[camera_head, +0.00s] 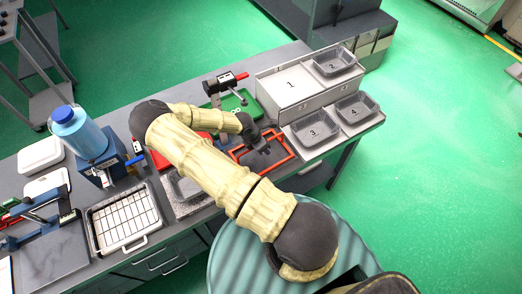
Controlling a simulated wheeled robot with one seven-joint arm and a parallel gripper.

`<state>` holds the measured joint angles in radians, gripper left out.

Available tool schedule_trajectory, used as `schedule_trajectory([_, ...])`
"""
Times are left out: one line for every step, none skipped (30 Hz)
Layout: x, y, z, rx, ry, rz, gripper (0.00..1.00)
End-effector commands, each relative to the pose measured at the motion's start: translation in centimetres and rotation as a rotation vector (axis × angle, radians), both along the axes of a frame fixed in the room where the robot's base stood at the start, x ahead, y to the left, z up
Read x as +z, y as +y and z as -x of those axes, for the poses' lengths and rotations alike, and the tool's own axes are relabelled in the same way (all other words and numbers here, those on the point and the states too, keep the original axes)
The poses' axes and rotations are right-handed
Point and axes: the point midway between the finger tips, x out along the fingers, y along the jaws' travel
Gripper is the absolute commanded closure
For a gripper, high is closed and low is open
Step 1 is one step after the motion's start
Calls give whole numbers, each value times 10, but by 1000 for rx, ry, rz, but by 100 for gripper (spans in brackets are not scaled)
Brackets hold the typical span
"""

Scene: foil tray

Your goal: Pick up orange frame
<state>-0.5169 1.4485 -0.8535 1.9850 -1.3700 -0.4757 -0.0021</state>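The orange frame (286,144) is a rectangular rim lying on the bench, right of my arm and left of the numbered trays. A dark surface shows inside it. My gripper (261,148) is dark and points down over the frame's back and middle part. Its fingers are small and dark against the dark surface, so I cannot tell whether they are open or shut, or whether they touch the frame. My arm crosses the picture and hides part of the bench to the frame's left.
Foil trays marked 2 (334,62), 3 (315,129) and 4 (357,108) stand right of the frame, beside white box 1 (291,88). A green tray (246,98) and a red-handled press (228,82) stand behind. A blue bottle (80,134) and wire rack (124,218) are left.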

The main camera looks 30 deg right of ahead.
Motion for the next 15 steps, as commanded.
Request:
schedule_trajectory([0,0,0,0,0,0,58])
schedule_trajectory([0,0,0,0,0,0,58])
schedule_trajectory([0,0,0,0,0,0,58])
schedule_trajectory([0,0,0,0,0,0,58])
schedule_trajectory([0,0,0,0,0,0,58])
schedule_trajectory([0,0,0,0,0,0,58])
schedule_trajectory([0,0,0,0,0,0,58])
schedule_trajectory([0,0,0,0,0,0,62])
schedule_trajectory([0,0,0,0,0,0,70])
schedule_trajectory([0,0,0,0,0,0,76])
schedule_trajectory([0,0,0,0,0,0,82])
schedule_trajectory([0,0,0,0,0,0,90])
schedule_trajectory([0,0,0,0,0,0,96])
schedule_trajectory([0,0,0,0,0,0,100])
schedule_trajectory([0,0,0,0,0,0,100])
